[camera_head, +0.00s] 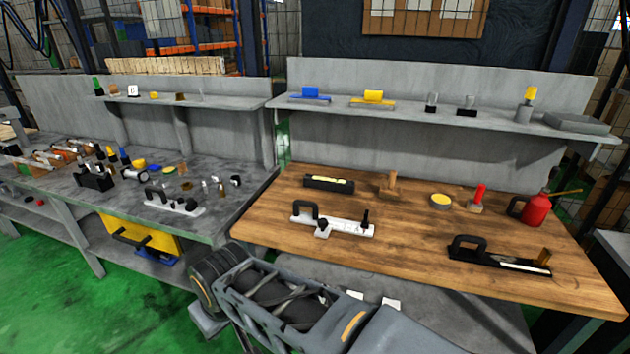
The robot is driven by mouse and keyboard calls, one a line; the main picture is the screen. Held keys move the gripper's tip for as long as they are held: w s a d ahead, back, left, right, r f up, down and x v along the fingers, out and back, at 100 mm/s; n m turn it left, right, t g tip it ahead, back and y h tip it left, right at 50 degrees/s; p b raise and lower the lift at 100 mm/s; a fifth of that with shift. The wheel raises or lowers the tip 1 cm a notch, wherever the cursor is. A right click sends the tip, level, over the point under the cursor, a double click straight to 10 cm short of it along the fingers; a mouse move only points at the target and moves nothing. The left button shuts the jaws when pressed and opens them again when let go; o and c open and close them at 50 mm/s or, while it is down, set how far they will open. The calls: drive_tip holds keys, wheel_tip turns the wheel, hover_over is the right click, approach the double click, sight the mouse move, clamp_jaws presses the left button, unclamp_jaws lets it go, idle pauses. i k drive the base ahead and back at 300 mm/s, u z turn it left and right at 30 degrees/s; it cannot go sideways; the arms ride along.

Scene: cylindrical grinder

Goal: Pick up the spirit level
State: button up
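The spirit level (329,184) appears to be the short dark bar with a yellow strip along its top. It lies at the back left of the wooden tabletop (400,240), with nothing touching it. My arm crosses the bottom middle of the picture, in front of the wooden table and well short of the level. I cannot make out the gripper's fingers.
A white-based tool with a black handle (335,224) lies in front of the level. A wooden-handled tool (389,185), yellow round tin (441,201), red-handled tool (478,198), red oil can (536,211) and black-handled tool (500,256) stand to the right. A shelf (440,112) overhangs the back.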

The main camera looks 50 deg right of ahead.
sight(336, 185)
drive_tip(key=z, duration=0.3)
drive_tip(key=i, duration=0.85)
drive_tip(key=z, duration=1)
drive_tip(key=i, duration=0.55)
drive_tip(key=z, duration=0.55)
